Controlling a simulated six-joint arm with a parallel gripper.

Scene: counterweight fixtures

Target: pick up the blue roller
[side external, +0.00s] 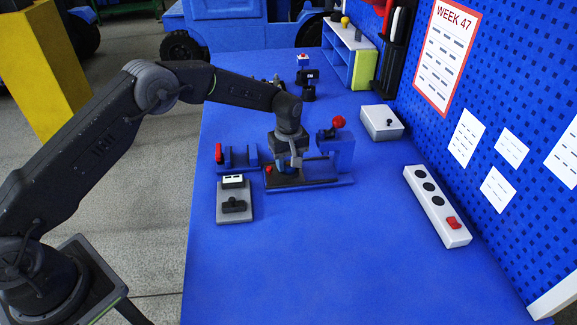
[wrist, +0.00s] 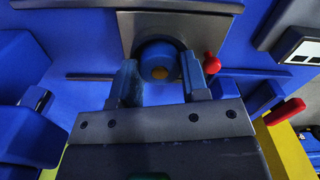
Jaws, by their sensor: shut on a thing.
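A grey metal plate (wrist: 190,27) lies right behind the roller. In the side view my gripper (side external: 286,163) is low over the dark plate of a blue fixture (side external: 318,183). The roller is hidden there by my gripper, so I cannot tell whether it still touches the plate.
A small red knob (wrist: 211,63) is close beside my right finger. A blue post with a red ball (side external: 338,121) stands right of my gripper. A grey switch box (side external: 234,206) is at the left and a power strip (side external: 437,206) at the right. The front of the table is clear.

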